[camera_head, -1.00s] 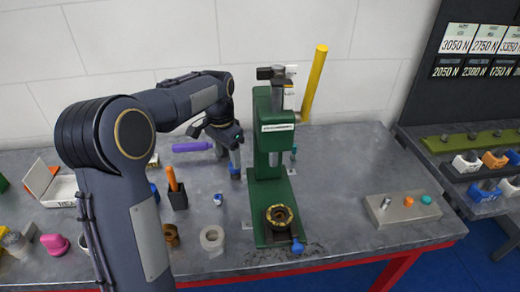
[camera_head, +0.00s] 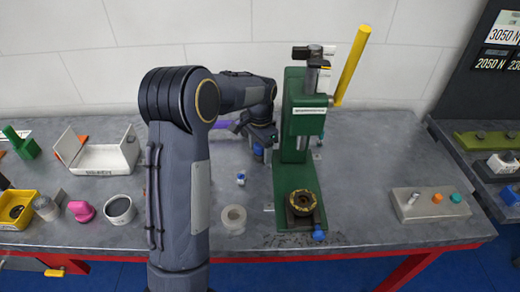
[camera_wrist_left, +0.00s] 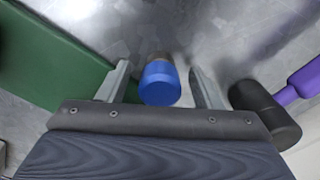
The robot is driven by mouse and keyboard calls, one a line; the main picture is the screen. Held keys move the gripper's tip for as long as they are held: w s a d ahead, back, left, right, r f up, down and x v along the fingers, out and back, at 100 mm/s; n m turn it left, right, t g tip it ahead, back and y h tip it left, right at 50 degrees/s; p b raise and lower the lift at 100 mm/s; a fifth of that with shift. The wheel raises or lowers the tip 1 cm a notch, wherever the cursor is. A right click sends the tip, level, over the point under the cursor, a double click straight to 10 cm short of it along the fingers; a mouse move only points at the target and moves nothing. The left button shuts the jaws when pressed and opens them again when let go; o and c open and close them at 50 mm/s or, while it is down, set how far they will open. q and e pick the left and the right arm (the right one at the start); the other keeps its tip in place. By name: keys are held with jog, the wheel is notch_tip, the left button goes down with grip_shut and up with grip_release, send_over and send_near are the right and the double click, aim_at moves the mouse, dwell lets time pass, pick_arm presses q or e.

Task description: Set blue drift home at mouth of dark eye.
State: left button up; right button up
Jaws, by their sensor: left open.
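The blue drift (camera_wrist_left: 160,84) shows between the two fingers of my left gripper (camera_wrist_left: 162,86) in the left wrist view, with a gap on both sides. The gripper is open and does not grip it. My right gripper is not in view.
The green press (camera_head: 297,130) stands close right of my gripper; its green side shows in the wrist view. A black-headed tool with a purple handle (camera_wrist_left: 265,108) lies close on the other side. A grey ring (camera_head: 232,219) lies in front. Bench right of the press is mostly clear.

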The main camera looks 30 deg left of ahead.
pick_arm(q)
jog(key=c, duration=1.1)
jog(key=shift+o, duration=0.2)
jog(key=shift+r, duration=0.1)
